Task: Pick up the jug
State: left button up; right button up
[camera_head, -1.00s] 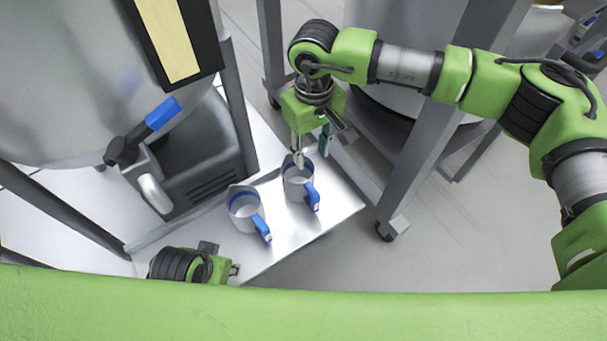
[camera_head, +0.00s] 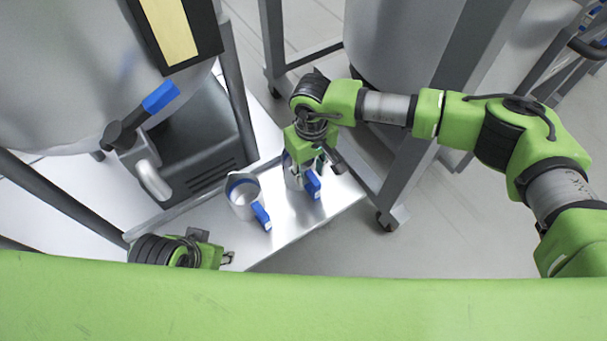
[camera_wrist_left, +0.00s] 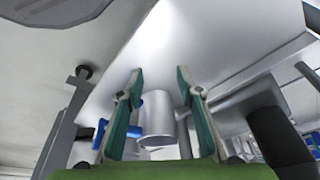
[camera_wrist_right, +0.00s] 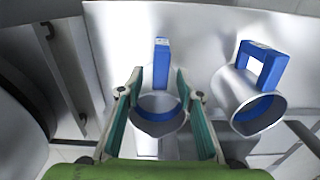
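Two grey metal jugs with blue inner bands and blue handles stand upright on a shiny metal table (camera_head: 290,232). The right-hand jug (camera_head: 292,180) is partly hidden under my right gripper (camera_head: 302,172). In the right wrist view that jug (camera_wrist_right: 158,128) shows between the two spread fingers (camera_wrist_right: 159,72) of my right gripper, its handle pointing away. I cannot tell whether the fingers touch it. The other jug (camera_head: 243,200) stands beside it, and it also shows in the right wrist view (camera_wrist_right: 240,92). My left gripper (camera_head: 228,258) is low at the table's front edge, open and empty (camera_wrist_left: 160,70).
A large steel tank (camera_head: 80,70) with a blue-handled valve (camera_head: 160,97) stands at the left, beside a dark box (camera_head: 205,150). Grey frame legs (camera_head: 410,165) stand just right of the table. Open floor (camera_head: 460,235) lies at the right front.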

pick_arm(q)
jog(key=shift+r, duration=0.35)
pick_arm(e)
jog(key=shift+f, duration=0.45)
pick_arm(q)
jog(key=shift+s, duration=0.1)
pick_arm(e)
grip_shut()
pick_arm(q)
jog(key=shift+f, duration=0.1)
pick_arm(e)
jog(key=shift+r, duration=0.1)
